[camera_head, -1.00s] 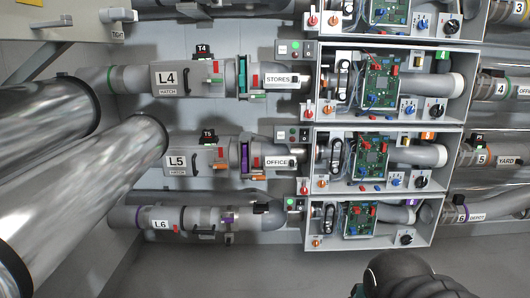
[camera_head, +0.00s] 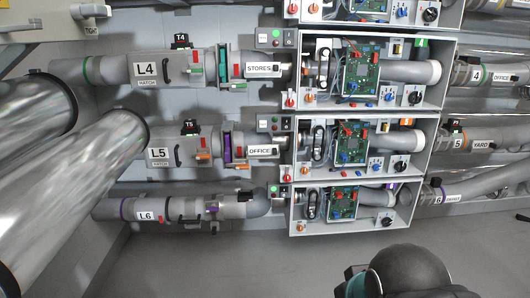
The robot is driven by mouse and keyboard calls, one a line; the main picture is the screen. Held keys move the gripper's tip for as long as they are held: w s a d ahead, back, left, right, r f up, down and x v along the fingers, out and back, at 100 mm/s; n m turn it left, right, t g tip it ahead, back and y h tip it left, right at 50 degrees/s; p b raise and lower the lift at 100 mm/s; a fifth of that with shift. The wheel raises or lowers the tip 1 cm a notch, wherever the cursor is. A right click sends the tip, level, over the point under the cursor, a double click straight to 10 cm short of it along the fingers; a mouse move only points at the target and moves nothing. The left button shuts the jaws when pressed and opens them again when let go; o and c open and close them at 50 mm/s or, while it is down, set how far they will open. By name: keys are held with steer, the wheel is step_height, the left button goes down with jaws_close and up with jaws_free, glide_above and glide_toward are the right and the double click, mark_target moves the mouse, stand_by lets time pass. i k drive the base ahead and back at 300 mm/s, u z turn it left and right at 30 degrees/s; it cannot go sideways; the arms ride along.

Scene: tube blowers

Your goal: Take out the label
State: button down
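Several white labels are on the pipes. The STORES label (camera_head: 262,69) and the OFFICE label (camera_head: 263,150) sit just left of the open control boxes. The L4 HATCH label (camera_head: 145,71), L5 HATCH label (camera_head: 158,154) and L6 label (camera_head: 146,216) are on the grey pipes at left. A YARD label (camera_head: 481,144) is on a pipe at right. I cannot tell which label the task means. A dark rounded part of my arm (camera_head: 405,268) shows at the bottom edge, well below the pipes. My gripper's fingers are not visible.
Open control boxes with green circuit boards (camera_head: 361,72) are stacked right of centre. Two large shiny ducts (camera_head: 85,185) cross the left side. A pale cabinet (camera_head: 35,20) fills the upper left corner. The grey floor (camera_head: 220,265) below the pipes looks clear.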

mark_target(256, 150)
steer(key=u, duration=0.5)
steer(key=k, duration=0.6)
steer(key=u, duration=0.55)
steer(key=i, duration=0.75)
steer(key=z, duration=1.15)
steer(key=i, duration=0.8)
steer(key=z, duration=0.95)
